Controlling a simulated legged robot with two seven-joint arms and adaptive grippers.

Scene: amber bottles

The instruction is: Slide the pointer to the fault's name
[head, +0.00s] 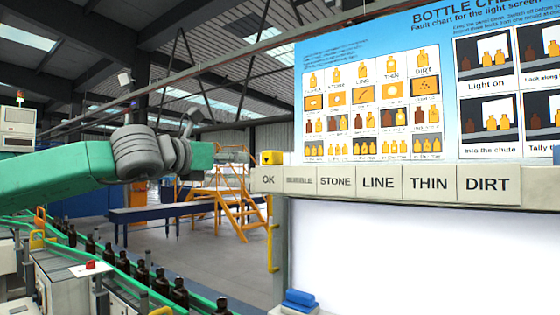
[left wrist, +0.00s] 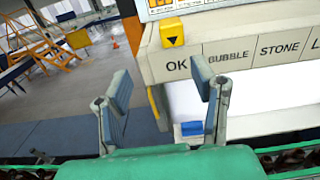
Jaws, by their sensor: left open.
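The yellow pointer (head: 271,157) with a dark down arrow sits at the left end of the label rail, above OK; the left wrist view shows it too (left wrist: 173,32). The label strip (head: 429,184) reads OK, BUBBLE, STONE, LINE, THIN, DIRT from left to right. My left gripper (left wrist: 163,80) is open and empty, its two blue-padded fingers apart, with the pointer beyond them and not touched. In the head view my left arm reaches in from the left and ends short of the rail. My right gripper is not in view.
The bright white light screen (head: 420,260) below the strip shows no bottle in its visible part. A fault chart (head: 430,90) hangs above. Blue blocks (head: 299,299) lie at the screen's lower left. Dark bottles (head: 160,282) line a green-railed conveyor at lower left.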

